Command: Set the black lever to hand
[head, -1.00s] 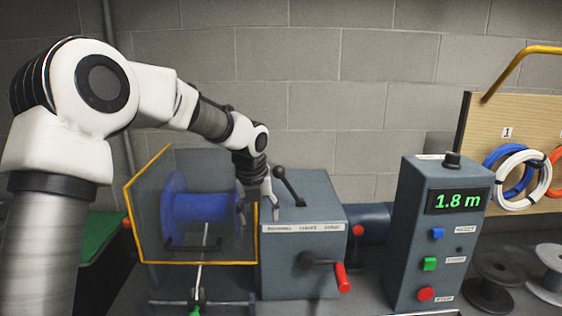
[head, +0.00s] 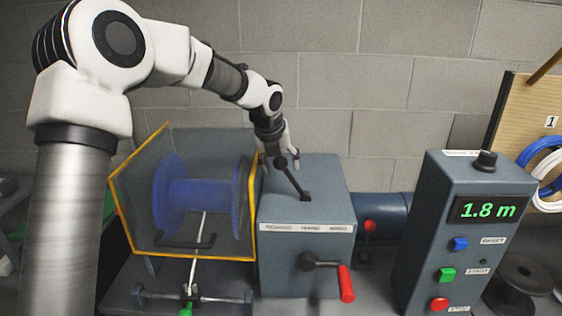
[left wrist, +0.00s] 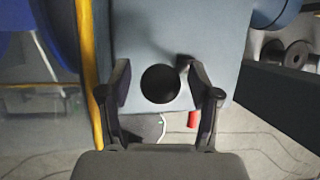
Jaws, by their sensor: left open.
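The black lever (head: 291,178) stands on top of the grey gearbox (head: 307,245), with its knob end tilted to the left in the head view. A label strip (head: 306,227) with several small words runs along the box's upper front edge; the words are too small to read surely. My left gripper (head: 279,156) is open at the lever's knob. In the left wrist view the round black knob (left wrist: 160,84) lies between the two spread fingers, with a gap on each side. My right gripper is not in view.
A blue reel (head: 195,195) sits behind a yellow-framed guard (head: 180,256) to the left of the box. A crank with a red handle (head: 346,284) juts from the box front. A control post with a 1.8 m display (head: 488,209) stands at right.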

